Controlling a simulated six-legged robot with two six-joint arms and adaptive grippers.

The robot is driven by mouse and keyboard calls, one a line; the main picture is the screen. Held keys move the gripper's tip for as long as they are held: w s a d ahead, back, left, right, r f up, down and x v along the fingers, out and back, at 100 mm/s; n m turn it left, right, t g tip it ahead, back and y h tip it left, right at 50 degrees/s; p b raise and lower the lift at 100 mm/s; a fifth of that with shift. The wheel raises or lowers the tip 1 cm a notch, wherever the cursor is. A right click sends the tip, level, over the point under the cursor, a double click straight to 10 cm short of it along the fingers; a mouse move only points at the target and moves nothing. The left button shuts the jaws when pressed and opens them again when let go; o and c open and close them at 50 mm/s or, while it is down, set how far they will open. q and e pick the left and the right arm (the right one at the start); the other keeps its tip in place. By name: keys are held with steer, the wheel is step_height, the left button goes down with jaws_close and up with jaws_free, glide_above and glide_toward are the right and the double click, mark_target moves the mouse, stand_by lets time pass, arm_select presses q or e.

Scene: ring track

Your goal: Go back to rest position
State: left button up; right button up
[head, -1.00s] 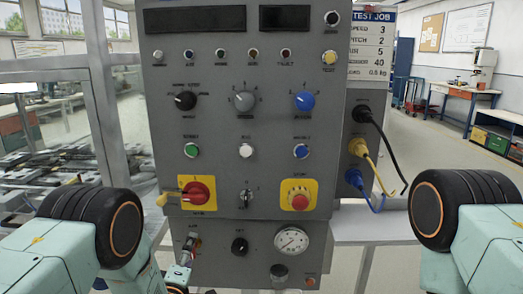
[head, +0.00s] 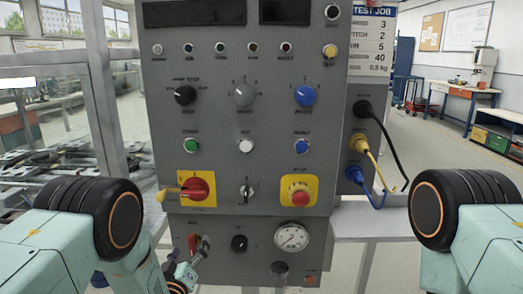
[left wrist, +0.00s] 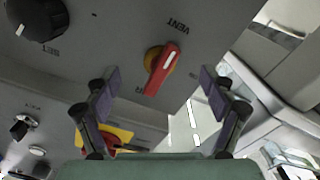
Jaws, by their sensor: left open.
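My left gripper (head: 197,254) is low at the left of the grey control panel (head: 270,172), just below and in front of a small red lever (head: 193,241). In the left wrist view my left gripper (left wrist: 158,84) has its two dark fingers spread wide. A red lever on a yellow base (left wrist: 163,66), marked VENT, shows between and beyond the fingertips, and nothing is held. Only my right arm's upper part shows at the right of the head view; its gripper is out of view.
A red rotary switch (head: 196,188) on a yellow plate and a red stop button (head: 300,198) sit above the gripper. A gauge (head: 291,237) and plugged cables (head: 372,163) are to the right. A metal frame (head: 103,80) stands at the left.

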arm_select(q)
steer(key=m, duration=0.5)
steer(key=shift+d+b, duration=0.1)
steer(key=shift+b, duration=0.3)
